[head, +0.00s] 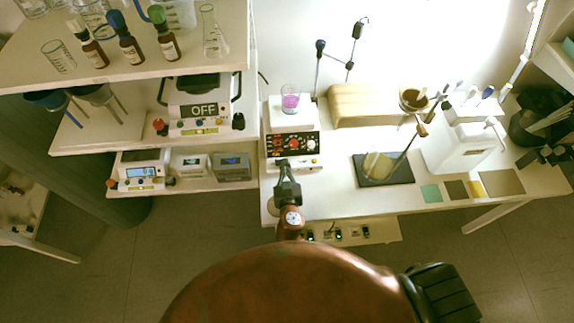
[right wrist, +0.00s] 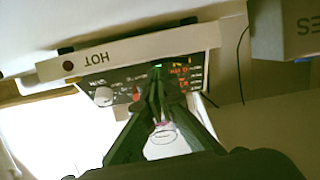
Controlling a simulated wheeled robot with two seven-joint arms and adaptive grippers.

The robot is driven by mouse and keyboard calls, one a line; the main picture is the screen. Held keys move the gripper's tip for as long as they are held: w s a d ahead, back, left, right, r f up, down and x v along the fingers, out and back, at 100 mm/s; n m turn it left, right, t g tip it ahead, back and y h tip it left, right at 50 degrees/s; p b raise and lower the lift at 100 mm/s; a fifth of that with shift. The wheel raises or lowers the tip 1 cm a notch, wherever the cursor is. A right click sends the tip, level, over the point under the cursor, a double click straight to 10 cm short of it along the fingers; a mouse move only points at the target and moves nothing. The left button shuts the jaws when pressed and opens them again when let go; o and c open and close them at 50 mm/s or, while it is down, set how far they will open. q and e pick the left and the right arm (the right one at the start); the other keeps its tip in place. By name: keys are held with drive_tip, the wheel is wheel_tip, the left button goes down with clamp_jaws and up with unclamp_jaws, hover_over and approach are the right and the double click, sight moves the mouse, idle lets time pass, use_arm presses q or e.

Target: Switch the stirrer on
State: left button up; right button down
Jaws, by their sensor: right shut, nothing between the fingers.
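The stirrer is a white device with a black front panel (head: 292,145) carrying red marks and small knobs. A beaker with pink liquid (head: 291,101) stands on its top plate. My right gripper (head: 283,166) is shut and empty, its tips at the lower part of the stirrer's front. The right wrist view looks upside down; there the shut fingertips (right wrist: 157,72) overlap the black panel (right wrist: 128,79), by a small green light. A pale round knob (right wrist: 103,96) and lit red marks show beside them. I cannot tell whether the tips touch the panel. My left gripper is not in view.
Left shelves hold dropper bottles (head: 131,48), a device reading OFF (head: 203,111) and a scale (head: 141,172). Bare tabletop lies between the stirrer and mat.

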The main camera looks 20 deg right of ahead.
drive_tip(key=s+a+r+p, duration=0.1)
drive_tip(key=s+r, duration=0.5)
drive_tip(key=s, duration=0.3)
drive_tip(key=shift+s+r, duration=0.15)
drive_tip(key=shift+s, duration=0.15)
idle(0.3)
